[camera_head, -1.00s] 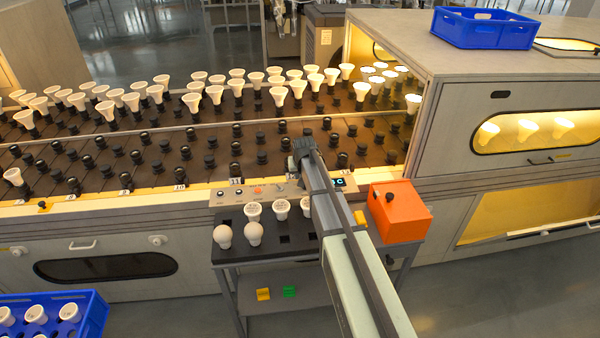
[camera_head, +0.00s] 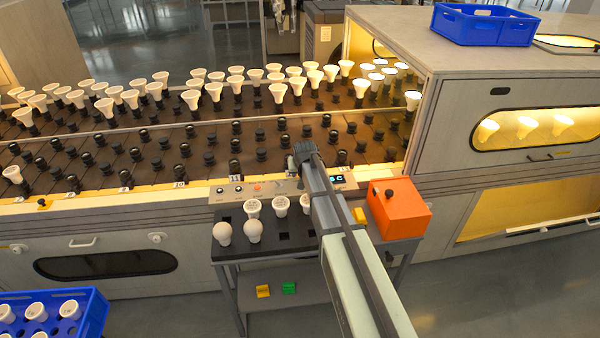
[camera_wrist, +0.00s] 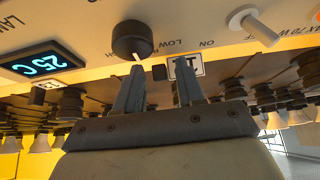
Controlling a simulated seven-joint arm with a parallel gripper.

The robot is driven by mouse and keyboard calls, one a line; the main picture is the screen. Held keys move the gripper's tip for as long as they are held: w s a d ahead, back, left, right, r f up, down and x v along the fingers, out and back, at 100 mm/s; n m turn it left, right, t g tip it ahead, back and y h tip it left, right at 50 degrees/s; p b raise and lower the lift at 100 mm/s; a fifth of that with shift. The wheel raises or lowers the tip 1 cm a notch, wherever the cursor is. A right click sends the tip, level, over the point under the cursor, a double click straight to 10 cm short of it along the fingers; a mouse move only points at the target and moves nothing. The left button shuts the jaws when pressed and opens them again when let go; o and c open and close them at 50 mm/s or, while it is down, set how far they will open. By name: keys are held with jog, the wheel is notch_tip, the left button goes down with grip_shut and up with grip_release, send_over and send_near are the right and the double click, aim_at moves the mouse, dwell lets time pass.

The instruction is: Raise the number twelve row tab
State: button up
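My gripper (camera_head: 299,164) hangs at the front edge of the bulb conveyor, above the control panel, and hides the strip there. In the wrist view my gripper (camera_wrist: 158,82) has its two fingers apart. A small dark block (camera_wrist: 158,73), probably the row tab, shows between the fingertips with gaps on both sides. A white number label (camera_wrist: 187,67) is partly covered by the right finger, so I cannot read it fully. In the head view the row label 11 (camera_head: 235,178) is left of my gripper, and another label (camera_head: 343,168) is right of it.
A black knob (camera_wrist: 136,41) sits close to the left fingertip. A white toggle (camera_wrist: 255,25) and a lit display (camera_wrist: 42,63) flank it. An orange box (camera_head: 400,208) stands right of my arm. Bulbs (camera_head: 252,231) stand on the bench tray. Sockets fill the conveyor.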

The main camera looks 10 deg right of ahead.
jog(key=v, duration=1.3)
jog(key=shift+s+r, duration=0.15)
jog(key=shift+r, duration=0.2)
